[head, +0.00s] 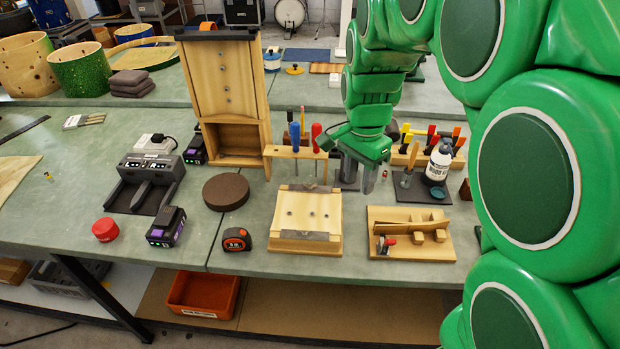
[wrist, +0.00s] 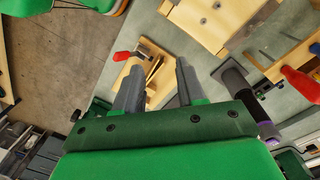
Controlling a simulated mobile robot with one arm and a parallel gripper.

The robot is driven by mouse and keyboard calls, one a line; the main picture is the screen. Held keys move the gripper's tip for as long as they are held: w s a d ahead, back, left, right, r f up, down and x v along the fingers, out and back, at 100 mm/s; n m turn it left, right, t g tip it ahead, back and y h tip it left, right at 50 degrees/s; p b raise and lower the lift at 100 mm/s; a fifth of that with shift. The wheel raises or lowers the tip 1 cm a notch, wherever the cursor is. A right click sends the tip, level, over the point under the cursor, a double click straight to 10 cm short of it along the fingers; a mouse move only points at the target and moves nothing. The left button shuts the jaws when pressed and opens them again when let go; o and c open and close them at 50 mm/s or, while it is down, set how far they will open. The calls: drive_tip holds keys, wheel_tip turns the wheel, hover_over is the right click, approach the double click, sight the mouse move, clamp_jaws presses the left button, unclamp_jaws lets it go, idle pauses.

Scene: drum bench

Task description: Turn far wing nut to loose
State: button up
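My gripper (head: 359,176) hangs over the bench, pointing down, to the right of the screwdriver rack. In the wrist view my gripper (wrist: 157,88) has its two grey fingers apart, with nothing held between them. A pale wooden block (head: 306,222) with dark metal strips at its far and near edges lies front left of my gripper. Small dark fittings (head: 290,213) sit on its top; they are too small to tell whether they are wing nuts. The block also shows at the top of the wrist view (wrist: 222,22). I cannot make out a wing nut clearly in either view.
A wooden clamp fixture (head: 440,248) with a red handle (head: 388,241) lies right of the block. A white bottle (head: 437,163) stands right of my gripper. A tape measure (head: 237,240) lies left.

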sight(310, 185)
drive_tip(key=w+a+f+m, duration=0.3)
drive_tip(key=w+a+f, duration=0.1)
drive_tip(key=w+a, duration=0.25)
drive_tip(key=w+a+f+m, duration=0.2)
drive_tip(key=w+a+f, duration=0.1)
drive_tip(key=w+a, duration=0.3)
drive_tip(key=shift+t, duration=0.3)
drive_tip(key=shift+w+d+f, duration=0.2)
drive_tip(key=shift+f, duration=1.1)
drive_tip(key=shift+w+d+f, duration=0.2)
drive_tip(key=shift+f, duration=1.15)
drive_tip(key=shift+w+d+f, duration=0.2)
drive_tip(key=shift+f, duration=1.1)
clamp_jaws()
